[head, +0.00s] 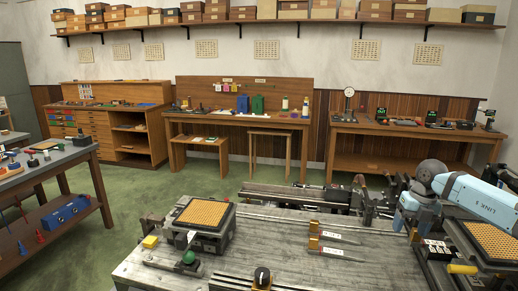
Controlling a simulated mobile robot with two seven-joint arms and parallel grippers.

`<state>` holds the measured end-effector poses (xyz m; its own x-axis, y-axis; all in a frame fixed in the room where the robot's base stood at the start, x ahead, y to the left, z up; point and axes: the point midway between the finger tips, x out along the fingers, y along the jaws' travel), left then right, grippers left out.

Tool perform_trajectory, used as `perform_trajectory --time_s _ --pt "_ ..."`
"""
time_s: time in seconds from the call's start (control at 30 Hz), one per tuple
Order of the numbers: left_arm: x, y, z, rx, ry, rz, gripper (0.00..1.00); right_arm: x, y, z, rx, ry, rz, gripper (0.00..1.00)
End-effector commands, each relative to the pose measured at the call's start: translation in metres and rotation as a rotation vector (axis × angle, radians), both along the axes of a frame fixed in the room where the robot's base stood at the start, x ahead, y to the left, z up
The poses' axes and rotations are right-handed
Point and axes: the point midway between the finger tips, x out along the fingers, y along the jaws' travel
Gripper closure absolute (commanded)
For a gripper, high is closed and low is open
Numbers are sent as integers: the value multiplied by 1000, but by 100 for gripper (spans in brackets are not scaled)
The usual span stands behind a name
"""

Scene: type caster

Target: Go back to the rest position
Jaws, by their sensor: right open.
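My right arm comes in from the right edge, with a pale blue link and a grey round joint. My right gripper (406,228) hangs below the joint, pointing down at the right part of the metal workbench (290,232). It is open, and I see nothing held in it. Its fingertips are small and partly lost among dark machine parts, so I cannot tell whether they touch anything. My left arm and left gripper are not in view.
A tray with an orange grid (205,213) sits left on the workbench; another grid tray (494,242) is at the right, near my arm. Dark machine parts (362,200) stand at the back edge. A side table (40,165) is at left. Green floor (130,190) is open beyond.

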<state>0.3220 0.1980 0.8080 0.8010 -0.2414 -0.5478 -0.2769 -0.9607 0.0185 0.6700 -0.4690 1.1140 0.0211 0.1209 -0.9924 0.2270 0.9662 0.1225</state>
Motion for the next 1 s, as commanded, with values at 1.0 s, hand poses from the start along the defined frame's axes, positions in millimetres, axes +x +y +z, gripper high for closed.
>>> perform_trajectory --time_s 1.0 --pt "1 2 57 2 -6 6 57 -177 342 -112 1732 -90 -1117 33"
